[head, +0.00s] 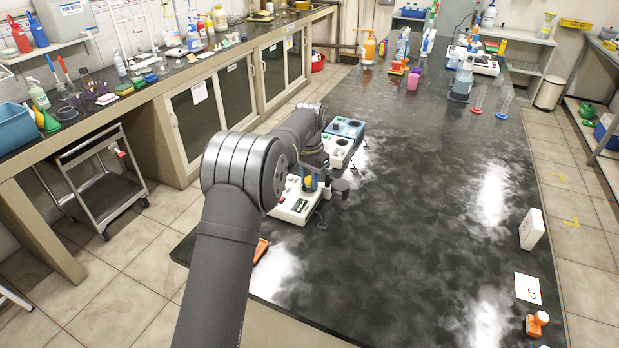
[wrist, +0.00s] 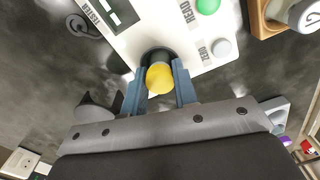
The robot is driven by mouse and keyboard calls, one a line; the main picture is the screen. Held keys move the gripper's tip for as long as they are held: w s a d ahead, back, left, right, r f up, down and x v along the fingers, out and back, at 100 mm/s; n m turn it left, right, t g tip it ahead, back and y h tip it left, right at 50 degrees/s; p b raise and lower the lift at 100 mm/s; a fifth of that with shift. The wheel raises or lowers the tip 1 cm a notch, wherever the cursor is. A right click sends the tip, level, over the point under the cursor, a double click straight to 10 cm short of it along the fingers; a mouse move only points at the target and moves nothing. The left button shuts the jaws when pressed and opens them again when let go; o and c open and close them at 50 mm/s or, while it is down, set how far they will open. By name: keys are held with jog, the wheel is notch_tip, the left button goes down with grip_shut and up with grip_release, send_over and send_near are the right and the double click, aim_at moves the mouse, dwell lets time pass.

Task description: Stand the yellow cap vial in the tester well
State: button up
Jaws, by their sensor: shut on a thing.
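The yellow cap vial (wrist: 160,78) shows its round yellow cap between the two blue fingers of my gripper (wrist: 160,88), which are shut on it. The cap (head: 308,182) also shows in the head view, with my gripper (head: 312,184) around it at the white tester (head: 292,208). In the wrist view the tester (wrist: 135,38) has a dark round well (wrist: 156,54) right at the vial. The cap overlaps the near side of the well. The vial's body is hidden below the cap, so I cannot tell how deep it sits.
A green button (wrist: 207,5) and a pale ZERO button (wrist: 221,48) lie right of the well. Further white and blue-topped devices (head: 346,127) stand behind the tester. The dark bench (head: 420,220) is clear to the right, up to a white box (head: 532,229).

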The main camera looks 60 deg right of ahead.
jog(key=shift+f, duration=0.1)
jog(key=o, duration=1.3)
jog(key=shift+r, duration=3)
jog(key=shift+f, duration=3)
jog(key=shift+r, duration=3.75)
